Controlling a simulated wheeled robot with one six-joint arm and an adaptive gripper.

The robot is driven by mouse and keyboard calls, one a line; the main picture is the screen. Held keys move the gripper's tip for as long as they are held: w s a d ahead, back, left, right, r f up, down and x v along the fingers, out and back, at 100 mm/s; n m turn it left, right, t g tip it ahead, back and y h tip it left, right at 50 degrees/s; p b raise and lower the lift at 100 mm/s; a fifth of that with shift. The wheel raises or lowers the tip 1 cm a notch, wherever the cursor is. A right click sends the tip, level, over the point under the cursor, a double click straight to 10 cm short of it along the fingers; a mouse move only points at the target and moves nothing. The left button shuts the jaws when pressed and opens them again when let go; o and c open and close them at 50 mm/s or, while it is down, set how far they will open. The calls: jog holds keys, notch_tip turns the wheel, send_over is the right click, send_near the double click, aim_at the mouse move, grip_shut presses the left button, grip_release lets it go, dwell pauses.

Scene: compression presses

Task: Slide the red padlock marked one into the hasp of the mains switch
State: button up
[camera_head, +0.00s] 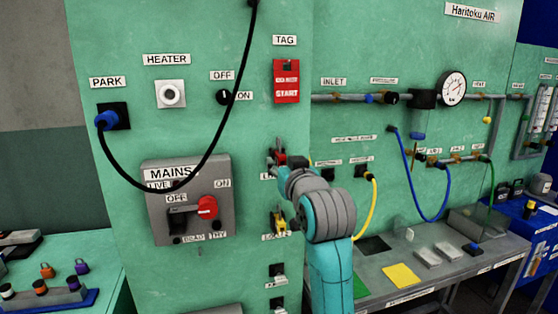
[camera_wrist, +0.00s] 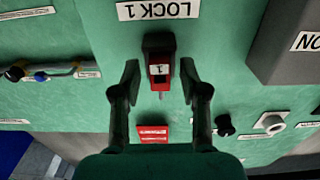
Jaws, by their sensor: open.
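The red padlock marked 1 (camera_wrist: 160,72) hangs at a dark holder on the green panel under the upside-down LOCK 1 label, in the wrist view. It also shows in the head view (camera_head: 279,150), partly hidden by my arm. My gripper (camera_wrist: 160,80) is open, with one finger on each side of the padlock and visible gaps between. The mains switch (camera_head: 165,225) is a grey box with a red knob (camera_head: 207,207), left of my gripper in the head view. Its grey edge shows at the right of the wrist view (camera_wrist: 285,50). I cannot make out the hasp clearly.
A yellow padlock (camera_head: 278,222) hangs at LOCK 2 below. A red tag (camera_head: 286,82) hangs above my gripper. A bench with hoses stands at right.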

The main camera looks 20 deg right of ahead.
grip_shut()
jog(key=shift+s, duration=1.95)
dwell(0.5)
jog(key=shift+s, duration=1.95)
